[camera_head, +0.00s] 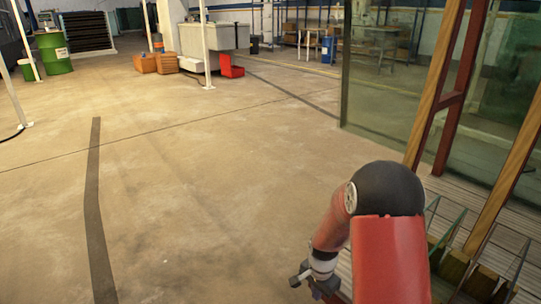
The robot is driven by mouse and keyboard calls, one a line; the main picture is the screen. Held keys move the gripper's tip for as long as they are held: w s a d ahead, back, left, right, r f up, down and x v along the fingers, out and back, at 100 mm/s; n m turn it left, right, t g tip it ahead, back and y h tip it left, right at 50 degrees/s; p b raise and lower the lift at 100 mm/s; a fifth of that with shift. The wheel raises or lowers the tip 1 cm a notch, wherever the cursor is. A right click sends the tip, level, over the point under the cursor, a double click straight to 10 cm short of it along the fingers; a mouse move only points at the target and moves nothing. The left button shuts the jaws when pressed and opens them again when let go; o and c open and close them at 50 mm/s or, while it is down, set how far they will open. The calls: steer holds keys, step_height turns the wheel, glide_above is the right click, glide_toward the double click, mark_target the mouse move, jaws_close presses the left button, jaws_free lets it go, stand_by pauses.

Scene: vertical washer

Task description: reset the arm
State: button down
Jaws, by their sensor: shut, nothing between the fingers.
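My gripper (309,280) is low at the bottom of the view, right of the middle, at the end of my red arm. It is small and dark here, shut, with nothing held in it. It is over or near the bare floor (200,210), apart from other things as far as I can see. My arm is bent, with its black-capped joint above and to the right of the gripper. No washer is visible in this view.
A glass partition (395,90) with wooden posts stands at the right, close to my arm. A green barrel (54,54), orange boxes (156,63) and a red bin (231,68) stand far back. The floor at left and centre is clear.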

steer(key=s+r+n+t+p, duration=0.1)
steer(key=s+r+n, duration=0.15)
steer(key=r, duration=0.85)
steer(key=s+r+n+t+p, duration=0.15)
steer(key=s+r, duration=0.25)
steer(key=r, duration=0.8)
steer(key=s+r+n+t+p, duration=0.2)
steer(key=s+r+n, duration=0.4)
steer(key=s+r, duration=0.7)
steer(key=s+p, duration=0.1)
steer(key=s, duration=0.1)
steer(key=shift+s+r+t, duration=0.2)
steer(key=shift+s+t, duration=0.15)
